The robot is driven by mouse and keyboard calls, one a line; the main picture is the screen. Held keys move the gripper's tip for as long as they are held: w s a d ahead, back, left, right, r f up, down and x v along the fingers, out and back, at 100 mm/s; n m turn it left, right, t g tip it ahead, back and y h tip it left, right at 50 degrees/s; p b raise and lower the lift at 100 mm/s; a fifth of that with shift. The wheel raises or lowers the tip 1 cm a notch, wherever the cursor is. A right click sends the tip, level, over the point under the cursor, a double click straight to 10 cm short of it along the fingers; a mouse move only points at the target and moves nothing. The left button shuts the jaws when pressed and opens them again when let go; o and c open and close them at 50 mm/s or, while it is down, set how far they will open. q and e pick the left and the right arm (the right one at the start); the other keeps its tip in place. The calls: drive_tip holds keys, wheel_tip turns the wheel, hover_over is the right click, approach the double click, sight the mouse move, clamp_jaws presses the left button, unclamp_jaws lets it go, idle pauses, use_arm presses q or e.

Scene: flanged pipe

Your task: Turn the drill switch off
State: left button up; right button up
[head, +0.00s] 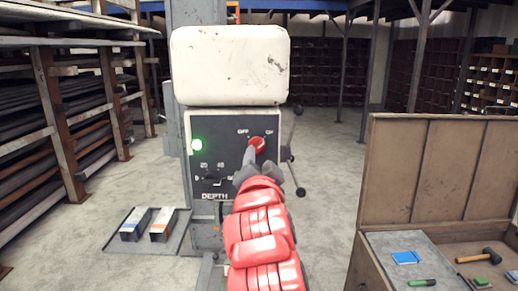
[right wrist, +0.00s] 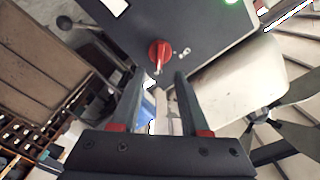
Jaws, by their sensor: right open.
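The drill has a black front panel (head: 228,130) with a red rotary switch (head: 258,143) at its upper right, below small white labels, one reading OFF. Which label the switch points at is hard to tell. A green lamp (head: 198,144) glows at the panel's left. My right gripper (head: 250,156) is just below and in front of the switch, partly hidden by my red arm. In the right wrist view the two fingers (right wrist: 158,80) are apart and empty, with the red switch (right wrist: 160,50) just beyond the fingertips, near the middle of the gap. My left gripper is not in view.
A white drill cover (head: 230,66) sits above the panel. Dark levers (head: 290,155) stick out at its right side. An open wooden chest (head: 415,170) with tools stands at right. Shelves line the left.

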sight(259, 148)
drive_tip(key=w+p, duration=0.2)
drive_tip(key=w, duration=0.3)
drive_tip(key=shift+w+p, duration=0.15)
drive_tip(key=shift+p, duration=0.25)
drive_tip(key=shift+w, duration=0.45)
drive_tip(key=shift+w+f, duration=0.1)
drive_tip(key=shift+w, duration=0.05)
clamp_jaws()
